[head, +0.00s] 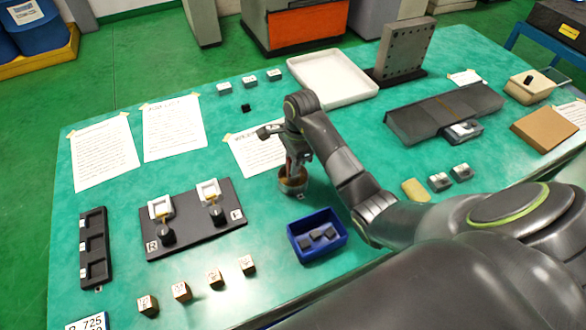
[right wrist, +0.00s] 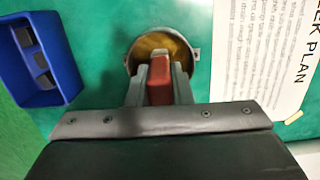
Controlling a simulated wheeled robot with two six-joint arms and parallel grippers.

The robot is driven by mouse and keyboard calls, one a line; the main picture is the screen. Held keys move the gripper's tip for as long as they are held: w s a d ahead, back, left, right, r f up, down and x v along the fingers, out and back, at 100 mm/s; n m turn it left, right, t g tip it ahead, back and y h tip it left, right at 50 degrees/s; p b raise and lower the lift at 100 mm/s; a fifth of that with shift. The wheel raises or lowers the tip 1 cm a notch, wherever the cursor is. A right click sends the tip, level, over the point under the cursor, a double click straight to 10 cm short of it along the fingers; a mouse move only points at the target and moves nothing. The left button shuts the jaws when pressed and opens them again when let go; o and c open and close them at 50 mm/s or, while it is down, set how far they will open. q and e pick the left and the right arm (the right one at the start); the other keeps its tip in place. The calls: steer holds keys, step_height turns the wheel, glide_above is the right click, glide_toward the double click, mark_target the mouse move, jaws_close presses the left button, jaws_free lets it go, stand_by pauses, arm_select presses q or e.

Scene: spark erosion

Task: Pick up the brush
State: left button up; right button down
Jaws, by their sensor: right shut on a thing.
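My right gripper (head: 293,170) reaches down over a round metal cup (head: 292,187) in the middle of the green table. In the right wrist view, its two fingers (right wrist: 160,78) are shut on a reddish-brown piece, which looks like the handle of the brush (right wrist: 160,88). The cup (right wrist: 136,52) shows behind the fingertips, with a brownish inside. The brush's lower end is hidden, so I cannot tell whether it is still inside the cup. My left gripper is out of view.
A blue bin (head: 335,244) with several dark pieces stands close in front of the cup. A printed sheet (head: 257,155) lies behind it. A black board (head: 193,238) with two fixtures lies left. A white tray (head: 333,92) and a dark long block (head: 444,112) lie further back.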

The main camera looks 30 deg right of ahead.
steer(key=shift+r, duration=0.3)
step_height(320, 180, up, 3)
steer(key=shift+w+r, duration=0.1)
steer(key=shift+r, duration=0.05)
step_height(320, 180, up, 5)
steer(key=p, duration=0.4)
steer(key=shift+r+p, duration=0.6)
steer(key=shift+p, duration=0.2)
stand_by(0.7)
